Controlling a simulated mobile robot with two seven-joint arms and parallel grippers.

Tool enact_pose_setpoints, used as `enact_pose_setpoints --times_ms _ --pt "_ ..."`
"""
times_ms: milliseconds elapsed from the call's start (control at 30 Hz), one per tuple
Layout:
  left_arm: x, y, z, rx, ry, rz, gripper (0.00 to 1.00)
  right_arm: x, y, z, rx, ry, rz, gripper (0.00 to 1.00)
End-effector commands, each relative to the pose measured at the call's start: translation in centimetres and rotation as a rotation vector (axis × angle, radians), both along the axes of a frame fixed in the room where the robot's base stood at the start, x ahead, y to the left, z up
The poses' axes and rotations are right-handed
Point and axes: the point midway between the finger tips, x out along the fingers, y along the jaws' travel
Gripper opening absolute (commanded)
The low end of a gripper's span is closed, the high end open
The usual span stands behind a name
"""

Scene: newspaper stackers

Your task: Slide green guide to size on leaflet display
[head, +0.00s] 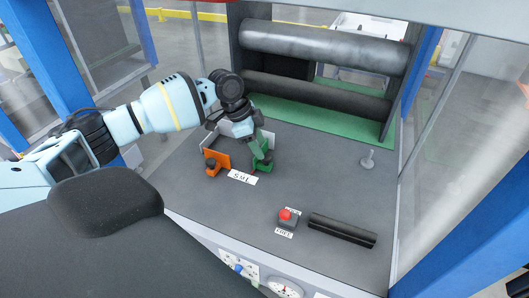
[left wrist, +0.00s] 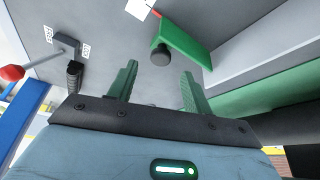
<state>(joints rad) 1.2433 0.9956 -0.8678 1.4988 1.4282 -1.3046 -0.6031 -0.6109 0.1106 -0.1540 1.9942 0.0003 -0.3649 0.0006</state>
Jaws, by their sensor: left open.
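The green guide (head: 264,167) stands on the grey deck, right of an orange guide (head: 217,159), with a white "S M L" label (head: 242,177) in front. My left gripper (head: 260,152) is above and at the green guide, partly hiding it. In the left wrist view, the green guide (left wrist: 183,38) has a black knob (left wrist: 161,56) on its near side. The knob appears between the open green fingers of my left gripper (left wrist: 159,68), just beyond their tips. I cannot tell whether they touch it. My right gripper is out of view.
Dark rollers (head: 320,47) span the back, and clear panels flank the deck. The deck's middle right is free.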

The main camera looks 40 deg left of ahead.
Motion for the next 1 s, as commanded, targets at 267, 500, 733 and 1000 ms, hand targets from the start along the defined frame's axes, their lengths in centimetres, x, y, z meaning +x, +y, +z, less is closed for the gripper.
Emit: enact_pose_setpoints --times_ms 267,500,733,1000 --pt "0.8 -1.1 -3.3 0.0 0.0 0.001 0.5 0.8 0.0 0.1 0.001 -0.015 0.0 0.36" --pt "0.9 -1.3 -3.9 0.001 -0.001 0.0 0.5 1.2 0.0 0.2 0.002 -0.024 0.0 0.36" --pt "0.9 -1.3 -3.9 0.001 -0.001 0.0 0.41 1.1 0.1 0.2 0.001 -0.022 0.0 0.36" --pt "0.9 -1.3 -3.9 0.001 -0.001 0.0 0.05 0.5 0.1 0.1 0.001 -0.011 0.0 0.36"
